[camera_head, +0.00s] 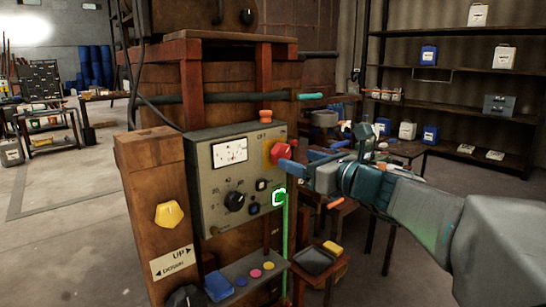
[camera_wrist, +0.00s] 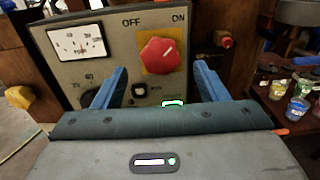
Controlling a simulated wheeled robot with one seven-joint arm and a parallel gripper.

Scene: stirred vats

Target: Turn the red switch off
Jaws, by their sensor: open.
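The red switch (camera_head: 281,152) is a knob on a yellow plate at the upper right of a grey control panel (camera_head: 215,180). In the wrist view the red switch (camera_wrist: 159,55) sits between the OFF and ON labels, and its pale mark points up and right, towards ON. My gripper (camera_head: 312,167) is open and empty, just right of the panel, with its blue fingers towards the knob. In the wrist view my gripper (camera_wrist: 162,80) has one finger on each side of the knob's line, below it and apart from it.
The panel also bears a white dial meter (camera_head: 229,152), a black knob (camera_head: 234,201) and a green-lit button (camera_head: 279,197). A teal-tipped bar (camera_head: 311,96) juts out above. A yellow knob (camera_head: 169,214) is on the wooden post. Shelves (camera_head: 450,70) stand behind at right.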

